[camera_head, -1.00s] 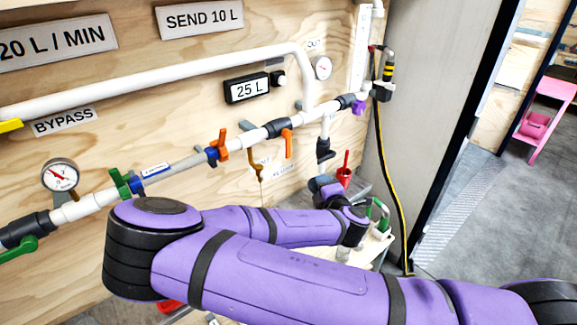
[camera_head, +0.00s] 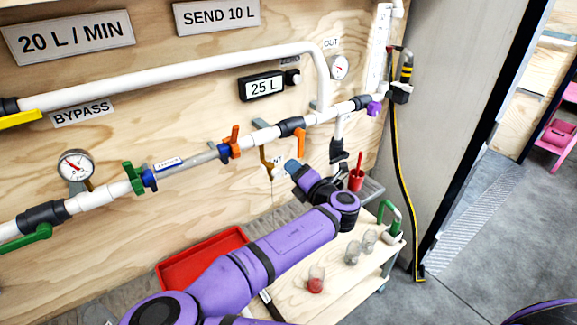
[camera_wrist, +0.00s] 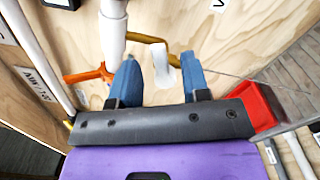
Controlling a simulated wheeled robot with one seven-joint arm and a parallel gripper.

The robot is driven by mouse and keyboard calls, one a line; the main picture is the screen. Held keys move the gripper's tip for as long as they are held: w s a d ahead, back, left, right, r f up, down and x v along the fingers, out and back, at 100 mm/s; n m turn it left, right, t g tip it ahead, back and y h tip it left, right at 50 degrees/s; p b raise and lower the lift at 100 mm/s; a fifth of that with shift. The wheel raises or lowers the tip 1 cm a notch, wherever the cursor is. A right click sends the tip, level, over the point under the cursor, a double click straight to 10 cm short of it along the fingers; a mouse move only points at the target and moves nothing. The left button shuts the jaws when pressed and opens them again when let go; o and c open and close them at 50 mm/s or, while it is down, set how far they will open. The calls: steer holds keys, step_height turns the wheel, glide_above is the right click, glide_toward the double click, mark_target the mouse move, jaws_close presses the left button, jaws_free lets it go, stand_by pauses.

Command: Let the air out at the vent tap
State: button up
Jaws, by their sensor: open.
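A thin brass-coloured tap (camera_head: 265,163) hangs below the white pipe run; which fitting is the vent tap I cannot read from the labels. My gripper (camera_head: 292,166) is just right of and below it in the head view, under the pipe, open and empty. In the wrist view my gripper's two blue fingers (camera_wrist: 160,80) are spread apart. The brass rod (camera_wrist: 146,38) lies beyond the fingertips, and a white piece (camera_wrist: 163,70) hangs from it and appears between the fingers. Contact cannot be told. An orange handle (camera_wrist: 88,75) lies left of the fingers.
Orange handles (camera_head: 300,143) sit on the pipe close by. A red funnel-like cup (camera_head: 356,180) and several glass jars (camera_head: 353,253) are at the right-hand bench. A red tray (camera_head: 200,258) lies below. A black-and-yellow hose (camera_head: 400,190) hangs at the wall's end.

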steer(key=shift+x, duration=1.7)
jaws_close()
steer(key=m, duration=0.2)
steer(key=shift+w+d+f+m, duration=0.1)
steer(key=shift+d+f+m, duration=0.05)
steer(key=shift+f+m, duration=0.75)
steer(key=shift+m, duration=0.7)
